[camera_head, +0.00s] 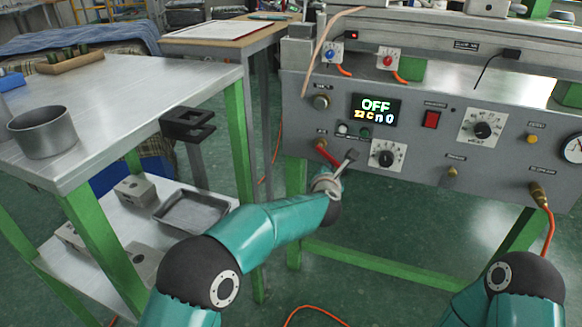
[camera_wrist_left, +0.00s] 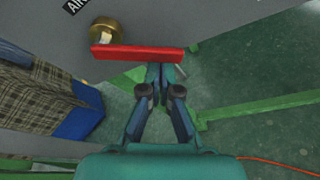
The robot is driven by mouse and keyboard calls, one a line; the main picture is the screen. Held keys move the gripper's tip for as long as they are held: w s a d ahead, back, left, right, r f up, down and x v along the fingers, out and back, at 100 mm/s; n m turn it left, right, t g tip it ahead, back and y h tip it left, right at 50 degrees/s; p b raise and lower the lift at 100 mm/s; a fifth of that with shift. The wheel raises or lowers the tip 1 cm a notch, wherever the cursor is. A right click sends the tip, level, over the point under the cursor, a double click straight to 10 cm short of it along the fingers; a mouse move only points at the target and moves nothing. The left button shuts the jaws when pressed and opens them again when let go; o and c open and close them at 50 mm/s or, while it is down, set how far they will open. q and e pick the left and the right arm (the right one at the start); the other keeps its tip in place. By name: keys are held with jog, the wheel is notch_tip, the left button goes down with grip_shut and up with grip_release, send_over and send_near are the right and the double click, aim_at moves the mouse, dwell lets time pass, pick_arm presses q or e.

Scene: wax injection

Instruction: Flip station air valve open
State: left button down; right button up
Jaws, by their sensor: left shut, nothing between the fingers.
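The air valve is a red lever (camera_head: 327,154) on a brass fitting, low on the left of the grey station panel, under a small label. In the left wrist view the red lever (camera_wrist_left: 140,53) runs sideways from its brass fitting (camera_wrist_left: 107,30) to the right. My left gripper (camera_head: 349,157) is at the panel, just right of the lever. In the wrist view its shut, empty fingertips (camera_wrist_left: 160,70) are close to the lever's right half; I cannot tell whether they touch. My right gripper is out of view.
The panel carries a lit display (camera_head: 376,110) reading OFF, a dial (camera_head: 388,155) just right of my gripper, a red switch (camera_head: 431,120) and a gauge (camera_head: 574,148). A steel table (camera_head: 150,85) with a metal pot (camera_head: 42,131) stands at left. An orange hose hangs at right.

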pick_arm(q)
jog(key=n, duration=0.1)
jog(key=d+r+n+h, duration=0.1)
jog(key=n, duration=0.1)
jog(key=shift+s+r+g, duration=0.1)
jog(key=shift+r+g, duration=0.15)
jog(key=shift+g, duration=0.15)
jog(key=shift+a, duration=0.1)
jog(key=shift+w+a+r, duration=0.2)
jog(key=shift+w+a, duration=0.1)
jog(key=shift+a, duration=0.3)
